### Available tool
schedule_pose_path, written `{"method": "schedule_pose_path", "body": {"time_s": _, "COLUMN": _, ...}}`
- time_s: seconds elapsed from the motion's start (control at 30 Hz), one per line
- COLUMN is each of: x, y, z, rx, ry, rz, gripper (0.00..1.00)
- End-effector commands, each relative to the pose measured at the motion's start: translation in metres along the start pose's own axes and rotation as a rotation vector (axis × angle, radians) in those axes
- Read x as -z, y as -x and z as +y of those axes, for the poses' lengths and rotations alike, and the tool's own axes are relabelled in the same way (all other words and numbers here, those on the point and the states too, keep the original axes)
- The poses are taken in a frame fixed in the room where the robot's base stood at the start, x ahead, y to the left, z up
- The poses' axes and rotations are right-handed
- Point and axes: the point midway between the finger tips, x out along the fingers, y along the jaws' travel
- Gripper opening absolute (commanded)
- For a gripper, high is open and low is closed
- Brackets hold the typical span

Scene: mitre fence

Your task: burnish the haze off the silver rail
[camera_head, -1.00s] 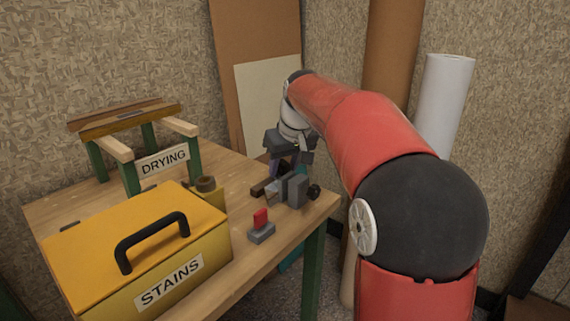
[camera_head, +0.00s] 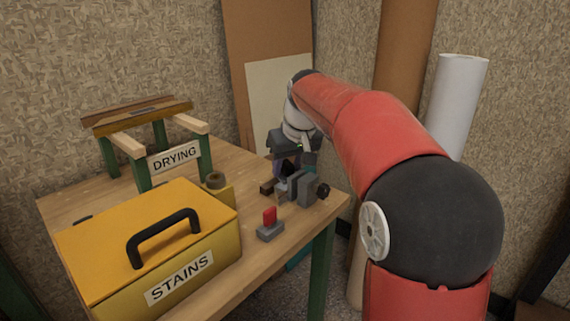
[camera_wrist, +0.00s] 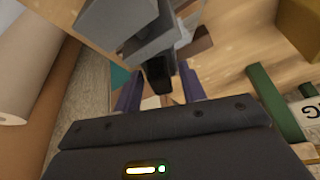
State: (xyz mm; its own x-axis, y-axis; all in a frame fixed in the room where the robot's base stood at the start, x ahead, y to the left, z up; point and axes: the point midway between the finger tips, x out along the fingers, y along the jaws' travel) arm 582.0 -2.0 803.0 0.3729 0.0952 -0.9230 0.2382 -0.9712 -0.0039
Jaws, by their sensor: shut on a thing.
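A grey vise (camera_head: 299,188) with a dark knob stands at the right end of the bench. A small pale metal piece, perhaps the silver rail (camera_head: 282,196), shows at its left side, beside a dark brown block (camera_head: 267,187). My gripper (camera_head: 287,172) is low over this spot, just behind the vise. In the wrist view my gripper (camera_wrist: 160,92) has its purple fingers on either side of a dark piece (camera_wrist: 159,76) and is shut on it. The grey vise (camera_wrist: 143,40) partly covers that piece. Whether the piece touches the rail, and any haze, I cannot tell.
A yellow STAINS box (camera_head: 212,247) fills the bench's (camera_head: 238,174) front left. A DRYING rack (camera_head: 127,145) stands behind it. White (camera_head: 457,105) and brown rolls stand behind my arm.

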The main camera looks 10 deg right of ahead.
Motion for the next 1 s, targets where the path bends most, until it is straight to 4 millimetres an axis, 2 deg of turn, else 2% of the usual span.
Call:
{"method": "schedule_pose_path", "body": {"time_s": 0.2, "x": -0.001, "y": 0.0, "z": 0.017, "rx": -0.004, "ry": -0.004, "rz": -0.005, "gripper": 0.19}}
{"method": "schedule_pose_path", "body": {"time_s": 0.53, "x": -0.001, "y": 0.0, "z": 0.018, "rx": -0.004, "ry": -0.002, "rz": -0.003, "gripper": 0.19}}
{"method": "schedule_pose_path", "body": {"time_s": 1.0, "x": 0.0, "y": 0.001, "z": -0.008, "rx": -0.003, "ry": 0.0, "rz": -0.002, "gripper": 0.19}}
